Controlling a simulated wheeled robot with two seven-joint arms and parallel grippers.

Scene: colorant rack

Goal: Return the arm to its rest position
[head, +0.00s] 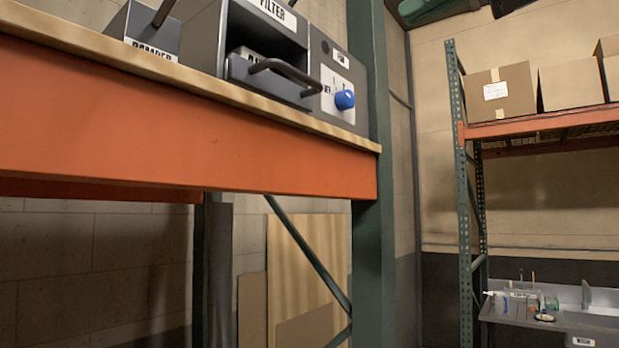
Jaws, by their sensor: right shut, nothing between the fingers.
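Neither my left nor my right gripper shows in the head view, and I cannot make out either arm. A grey unit labelled "FILTER" (262,30) stands on the wooden shelf (180,72) at the upper left. A drawer with a dark handle (284,68) sits in its opening, pulled out a little or with its front recessed; I cannot tell which. To its right is a panel with a blue knob (344,100). A grey box labelled "DAMPER" (145,35), its label partly cut by the shelf edge, stands at the left with a dark lever.
An orange beam (180,135) and a green post (372,230) carry the shelf. Wooden boards (310,255) lean behind it. At right, another rack holds cardboard boxes (500,93). Below it is a metal sink counter (560,322) with small containers. Floor space is not visible.

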